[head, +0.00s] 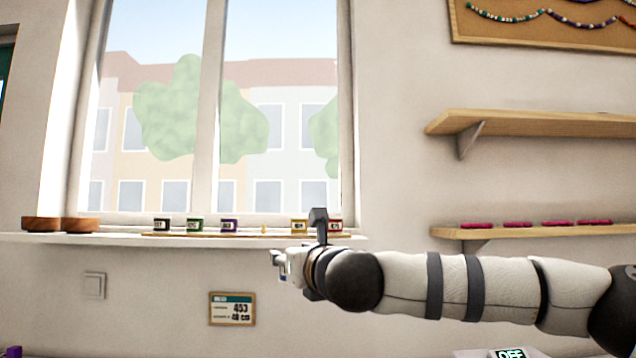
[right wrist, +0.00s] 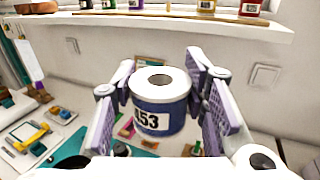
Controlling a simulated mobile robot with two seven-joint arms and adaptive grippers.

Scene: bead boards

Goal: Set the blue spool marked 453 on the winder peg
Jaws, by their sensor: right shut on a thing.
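My right gripper (right wrist: 163,82) is shut on the blue spool (right wrist: 160,112). The spool hangs upright between the purple-padded fingers, with a white label reading 453 facing the wrist camera and its hollow top showing. In the head view my right gripper (head: 281,262) is in front of the wall just below the window sill. The spool is mostly hidden there by the hand. I cannot make out the winder peg in either view. My left gripper is not in view.
The window sill (head: 100,237) carries a rack of labelled spools, with an empty place beside the yellow spool (head: 299,226). Two wooden bowls (head: 80,225) stand at left. A wall card (head: 232,309) reads 453 and 40 cm. A yellow-framed item (right wrist: 28,136) lies on the table below.

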